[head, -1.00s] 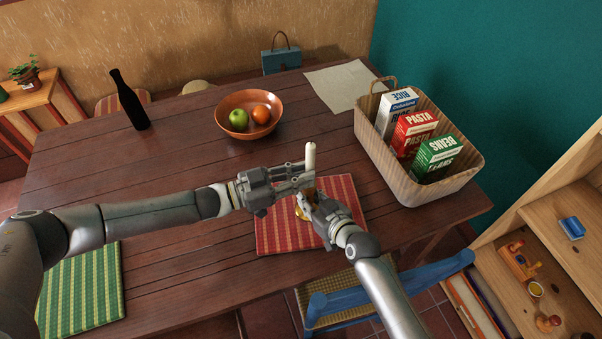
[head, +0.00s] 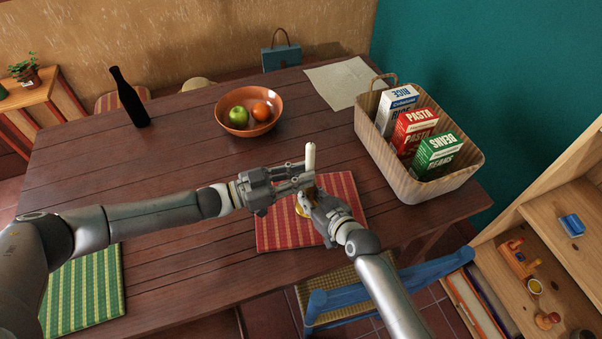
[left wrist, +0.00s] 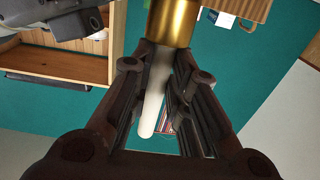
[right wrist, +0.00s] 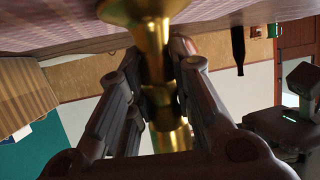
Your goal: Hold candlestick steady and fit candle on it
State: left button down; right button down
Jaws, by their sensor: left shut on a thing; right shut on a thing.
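My left gripper (head: 309,175) is shut on a white candle (head: 310,154), which stands roughly upright over the red striped mat (head: 342,188). In the left wrist view the candle (left wrist: 156,95) runs between the fingers to the brass socket (left wrist: 173,22) of the candlestick. Its lower end is at or in that socket; I cannot tell how deep. My right gripper (head: 310,198) is lower and shut on the brass candlestick, whose stem (right wrist: 155,65) shows between its fingers in the right wrist view. In the head view my grippers mostly hide the candlestick (head: 300,211).
A fruit bowl (head: 235,127) and a dark bottle (head: 128,98) stand farther back on the table (head: 180,165). A basket of boxes (head: 416,193) stands at right. A green striped mat (head: 84,290) lies front left. A blue chair (head: 370,292) is at the near edge.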

pick_arm(q)
jog(key=c, duration=1.3)
grip_release()
jog(key=o, duration=0.6)
jog(key=shift+r, duration=0.1)
notch_tip(320, 180, up, 8)
jog(key=shift+f, duration=0.25)
